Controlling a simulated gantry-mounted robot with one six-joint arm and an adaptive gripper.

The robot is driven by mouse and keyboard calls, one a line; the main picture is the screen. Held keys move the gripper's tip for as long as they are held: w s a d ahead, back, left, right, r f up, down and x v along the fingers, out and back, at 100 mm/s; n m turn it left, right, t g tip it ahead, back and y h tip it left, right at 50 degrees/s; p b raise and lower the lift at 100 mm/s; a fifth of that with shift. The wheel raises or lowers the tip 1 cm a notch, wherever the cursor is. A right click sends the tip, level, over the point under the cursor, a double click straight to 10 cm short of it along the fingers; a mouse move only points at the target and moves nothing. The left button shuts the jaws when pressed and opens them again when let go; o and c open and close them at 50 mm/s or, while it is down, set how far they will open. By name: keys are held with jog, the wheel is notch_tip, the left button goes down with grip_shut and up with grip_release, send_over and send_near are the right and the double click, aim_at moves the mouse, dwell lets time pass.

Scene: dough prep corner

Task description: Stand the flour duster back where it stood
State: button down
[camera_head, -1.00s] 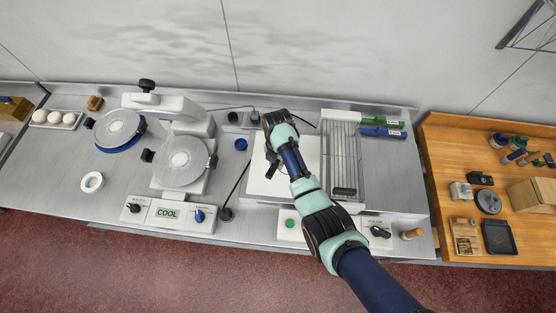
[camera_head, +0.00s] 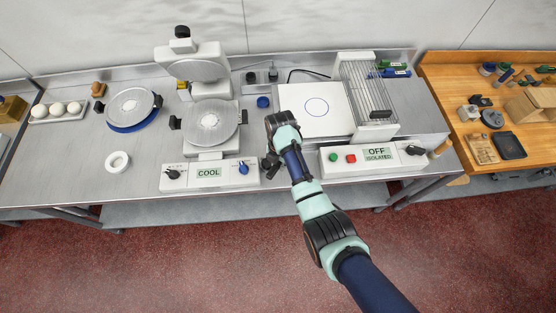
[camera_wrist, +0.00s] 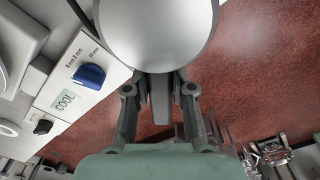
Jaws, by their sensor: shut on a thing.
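My gripper (camera_head: 269,166) is at the bench's front edge, between the COOL panel (camera_head: 209,173) and the OFF panel (camera_head: 376,152). In the wrist view my gripper (camera_wrist: 160,88) is shut on a smooth silver-grey, round-topped thing (camera_wrist: 155,32), which looks like the flour duster. Its lower part is cut off or hidden by the fingers. In the head view my wrist and gripper hide most of it. I cannot tell which marked spot is its standing place.
A round-plate press (camera_head: 211,125) stands left of my gripper. A slatted rack (camera_head: 362,85) stands right of the white plate. A blue disc (camera_head: 263,102), a white ring (camera_head: 118,162) and an egg-like row on a tray (camera_head: 38,118) are on the bench. Red floor lies in front.

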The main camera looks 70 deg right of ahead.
jog(key=shift+f+b, duration=2.7)
jog(key=shift+f, duration=1.35)
jog(key=shift+f+b, duration=0.4)
jog(key=shift+f, duration=0.1)
jog(key=c, duration=0.9)
grip_release()
notch_tip(320, 180, up, 12)
jog(key=shift+d+r, duration=0.1)
jog(key=shift+d, duration=0.05)
